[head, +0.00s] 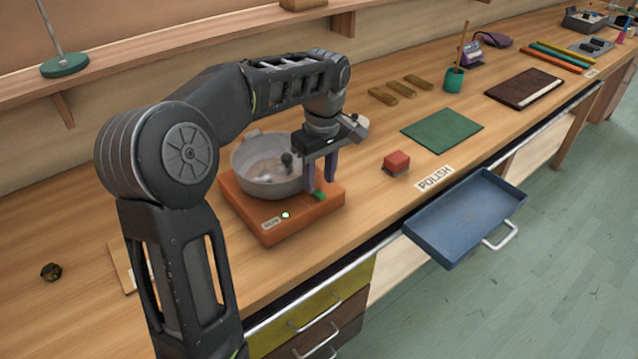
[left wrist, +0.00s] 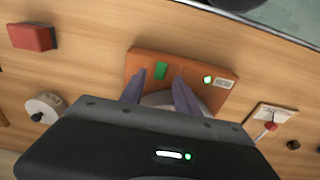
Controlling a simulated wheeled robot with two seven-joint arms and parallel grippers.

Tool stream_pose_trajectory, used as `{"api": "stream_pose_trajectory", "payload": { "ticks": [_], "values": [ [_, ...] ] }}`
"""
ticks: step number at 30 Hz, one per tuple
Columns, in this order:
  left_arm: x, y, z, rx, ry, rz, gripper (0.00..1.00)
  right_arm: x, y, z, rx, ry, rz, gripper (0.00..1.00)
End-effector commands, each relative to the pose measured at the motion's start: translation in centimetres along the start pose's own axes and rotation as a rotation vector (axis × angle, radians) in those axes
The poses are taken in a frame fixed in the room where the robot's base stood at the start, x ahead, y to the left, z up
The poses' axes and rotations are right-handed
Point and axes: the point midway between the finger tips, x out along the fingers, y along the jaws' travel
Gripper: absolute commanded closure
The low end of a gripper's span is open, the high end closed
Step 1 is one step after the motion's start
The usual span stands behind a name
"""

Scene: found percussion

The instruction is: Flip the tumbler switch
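An orange base (head: 262,235) stands on the bench with a grey metal pot (head: 268,165) on it. A small green piece (head: 319,195), which looks like the tumbler switch, is on the base near its right corner; it also shows in the left wrist view (left wrist: 161,70). Its tilt is too small to tell. A green light (head: 285,215) glows beside a label on the base. My left gripper (head: 320,186) points down over the base, right of the pot, with fingers apart and nothing between them. The fingertips are close to the green piece; I cannot tell whether they touch. My right gripper is not in view.
A red block (head: 396,162) and a green mat (head: 442,130) lie to the right. An open blue drawer (head: 465,220) juts out from the bench front. In the left wrist view, a pale plate with a red-tipped part (left wrist: 270,125) lies right of the base.

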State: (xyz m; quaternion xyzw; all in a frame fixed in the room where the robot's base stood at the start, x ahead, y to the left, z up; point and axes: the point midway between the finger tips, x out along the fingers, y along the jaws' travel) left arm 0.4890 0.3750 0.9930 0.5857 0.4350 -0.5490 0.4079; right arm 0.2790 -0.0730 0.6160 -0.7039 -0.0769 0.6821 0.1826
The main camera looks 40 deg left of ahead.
Motion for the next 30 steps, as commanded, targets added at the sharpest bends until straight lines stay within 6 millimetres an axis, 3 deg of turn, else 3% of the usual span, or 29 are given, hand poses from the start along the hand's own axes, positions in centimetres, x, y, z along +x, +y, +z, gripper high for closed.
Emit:
{"api": "stream_pose_trajectory", "payload": {
  "ticks": [6,9,30],
  "values": [
    [-4.0,0.1,0.0,-0.001,0.000,0.003,0.62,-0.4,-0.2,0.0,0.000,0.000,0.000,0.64],
    [-4.9,0.0,0.0,0.000,-0.001,0.001,0.62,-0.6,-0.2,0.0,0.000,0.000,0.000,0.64],
    [-5.2,0.0,0.0,0.000,-0.001,0.000,0.62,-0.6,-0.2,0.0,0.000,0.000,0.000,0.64]
  ]
}}
